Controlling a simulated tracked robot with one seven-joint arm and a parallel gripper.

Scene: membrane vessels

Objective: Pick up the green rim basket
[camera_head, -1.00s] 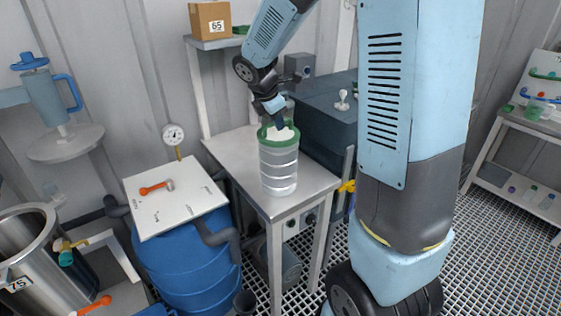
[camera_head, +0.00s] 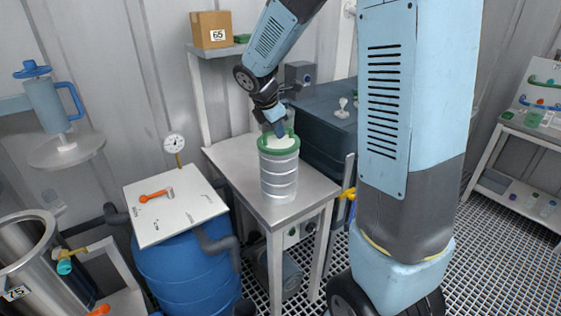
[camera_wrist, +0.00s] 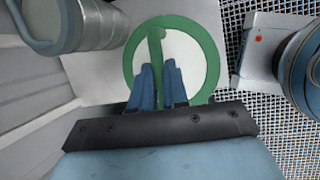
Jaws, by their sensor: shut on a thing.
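The green rim basket (camera_head: 280,178) is a ribbed silver cylinder with a green rim, upright on the metal table (camera_head: 240,165). Whether its base touches the table is hard to tell. My gripper (camera_head: 279,130) reaches down to its top from behind. In the wrist view the basket shows from above as a green ring (camera_wrist: 213,55) with a pale inside and a green bar across. My gripper (camera_wrist: 158,78) has its blue fingers on both sides of that bar, shut on it. The lower part of the ring is hidden by the gripper.
A dark tank (camera_head: 325,115) stands close right of the basket. A blue barrel (camera_head: 185,270) with a white lid is at the table's left. A boxed shelf (camera_head: 212,46) is behind. A ribbed grey cylinder (camera_wrist: 80,22) is at the wrist view's upper left.

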